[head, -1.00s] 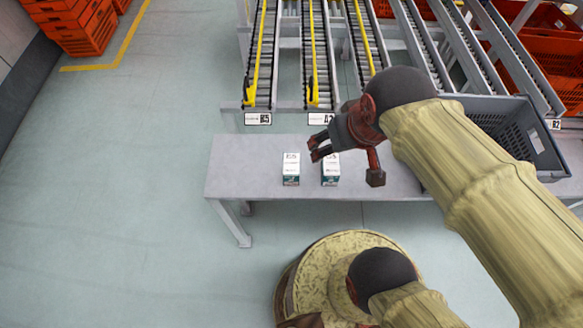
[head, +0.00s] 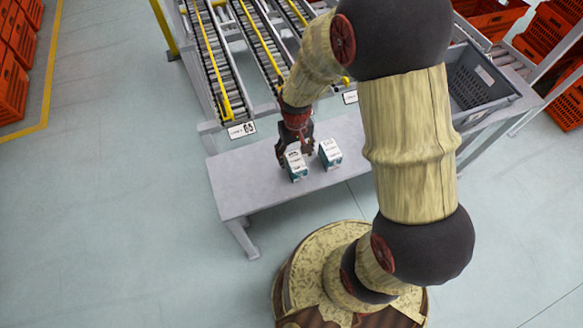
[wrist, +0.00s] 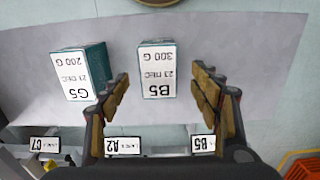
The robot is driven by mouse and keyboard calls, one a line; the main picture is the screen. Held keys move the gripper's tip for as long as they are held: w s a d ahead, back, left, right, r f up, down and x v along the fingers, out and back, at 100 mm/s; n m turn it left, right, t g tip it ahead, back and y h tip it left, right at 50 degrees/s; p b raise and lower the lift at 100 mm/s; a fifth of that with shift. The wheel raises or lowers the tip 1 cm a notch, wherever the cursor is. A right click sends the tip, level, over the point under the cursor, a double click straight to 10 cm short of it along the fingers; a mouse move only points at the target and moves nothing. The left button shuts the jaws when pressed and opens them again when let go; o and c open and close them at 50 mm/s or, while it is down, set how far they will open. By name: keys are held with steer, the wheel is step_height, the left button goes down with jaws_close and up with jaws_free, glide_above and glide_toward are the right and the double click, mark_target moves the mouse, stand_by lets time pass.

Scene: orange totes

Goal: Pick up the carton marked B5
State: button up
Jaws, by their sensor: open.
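The carton marked B5 (wrist: 157,72) is white and teal and stands on the grey bench; its label reads upside down in the wrist view. In the head view it is the left of two cartons (head: 297,166). My gripper (head: 295,150) is open and points down over it. In the wrist view, the two spread fingers of my gripper (wrist: 162,80) lie to either side of the B5 carton. Nothing is between the pads in their grip. How far the fingertips are above the carton I cannot tell.
A similar carton marked G5 (wrist: 82,72) stands close beside it, near one finger in the wrist view. The bench (head: 240,190) is otherwise clear at its left. Roller lanes with label plates (head: 242,130) run behind it. A grey crate (head: 480,85) is at the right.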

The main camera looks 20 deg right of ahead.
mark_target(296, 165)
steer(key=shift+w+d+f, duration=0.1)
steer(key=shift+w, duration=0.1)
steer(key=shift+d+f, duration=0.2)
steer(key=shift+f, duration=0.1)
steer(key=shift+a+f+b, duration=0.2)
steer(key=shift+f+b, duration=0.1)
steer(key=shift+f, duration=0.55)
steer(key=shift+s+f+b, duration=0.1)
steer(key=shift+f+b, duration=0.5)
steer(key=shift+f, duration=2.05)
steer(key=shift+c, duration=0.9)
steer(key=c, duration=1.3)
